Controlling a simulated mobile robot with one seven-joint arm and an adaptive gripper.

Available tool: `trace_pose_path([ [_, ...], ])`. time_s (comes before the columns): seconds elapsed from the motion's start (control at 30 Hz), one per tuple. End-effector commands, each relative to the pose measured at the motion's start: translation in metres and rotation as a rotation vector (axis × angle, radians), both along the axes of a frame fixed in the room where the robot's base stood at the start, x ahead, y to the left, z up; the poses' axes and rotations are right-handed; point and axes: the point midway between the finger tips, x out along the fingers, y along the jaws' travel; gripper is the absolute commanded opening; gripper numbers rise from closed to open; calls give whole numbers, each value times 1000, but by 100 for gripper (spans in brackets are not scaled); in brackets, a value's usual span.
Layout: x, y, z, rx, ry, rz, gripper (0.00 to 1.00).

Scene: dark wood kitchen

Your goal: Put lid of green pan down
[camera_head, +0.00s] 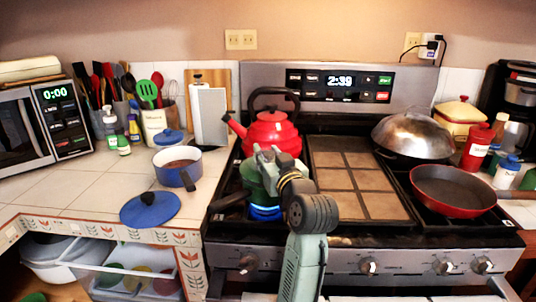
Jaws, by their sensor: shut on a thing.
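The green pan (257,190) sits on the front left burner of the stove, with a blue glow under it and its dark handle pointing left. My gripper (266,160) is above the pan, shut on its lid. The lid is mostly hidden behind my gripper and wrist, so I cannot tell whether it touches the pan's rim. My arm comes up from the bottom of the head view and covers the pan's right side.
A red kettle (271,134) stands close behind the pan. A blue pot (177,165) and a blue lid (150,208) lie on the tiled counter to the left. A brown tiled griddle (352,180) is to the right, then a red frying pan (453,188) and a domed wok lid (413,135).

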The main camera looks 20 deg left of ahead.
Motion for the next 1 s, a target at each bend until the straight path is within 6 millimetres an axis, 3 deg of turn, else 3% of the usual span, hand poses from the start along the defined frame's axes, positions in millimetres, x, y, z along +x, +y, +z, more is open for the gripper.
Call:
trace_pose_path([
  [0.33, 0, 0, -11, 1, -1, -1, 0],
  [0.37, 0, 0, -10, 0, 0, 0, 31],
  [0.63, 0, 0, -10, 0, 0, 0, 49],
  [1.0, 0, 0, -3, 1, -1, 0, 49],
])
